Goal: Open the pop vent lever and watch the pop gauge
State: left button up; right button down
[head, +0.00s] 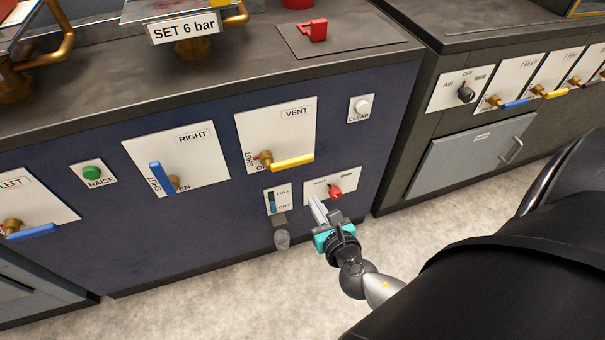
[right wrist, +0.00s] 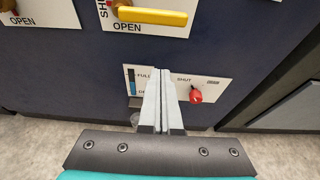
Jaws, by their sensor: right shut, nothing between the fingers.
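The yellow vent lever (head: 292,161) is on the white VENT plate (head: 277,112) on the blue cabinet front. It lies nearly level, pointing right, alongside the word OPEN; SHUT is written upright at the left. It also shows at the top of the right wrist view (right wrist: 152,16). My right gripper (head: 316,204) is shut and empty, below the lever, near the red knob's plate; I cannot tell whether it touches the panel. In the right wrist view its fingers (right wrist: 163,88) are together. I cannot make out a gauge marked pop. My left gripper is not in view.
A red knob (head: 335,192) and a FULL/DRY level strip (head: 271,202) sit close to my right gripper. Blue levers (head: 162,177) and a green RAISE button (head: 92,173) are further left. A second cabinet (head: 480,155) stands at right. A SET 6 bar sign (head: 184,27) is above.

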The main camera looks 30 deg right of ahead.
pick_arm(q)
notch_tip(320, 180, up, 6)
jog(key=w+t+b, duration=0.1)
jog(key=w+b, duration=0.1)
jog(key=b, duration=0.1)
pick_arm(e)
jog(key=x, duration=1)
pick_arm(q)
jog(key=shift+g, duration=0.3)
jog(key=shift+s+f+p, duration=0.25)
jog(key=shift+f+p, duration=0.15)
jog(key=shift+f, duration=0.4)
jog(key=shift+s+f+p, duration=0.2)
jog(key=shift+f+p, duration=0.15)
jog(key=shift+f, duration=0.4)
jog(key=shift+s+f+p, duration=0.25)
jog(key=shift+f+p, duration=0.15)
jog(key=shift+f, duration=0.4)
pick_arm(e)
jog(key=shift+r, duration=1.9)
jog(key=shift+r, duration=0.1)
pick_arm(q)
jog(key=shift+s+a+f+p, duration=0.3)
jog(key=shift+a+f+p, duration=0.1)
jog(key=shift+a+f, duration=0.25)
pick_arm(e)
jog(key=shift+r, duration=0.15)
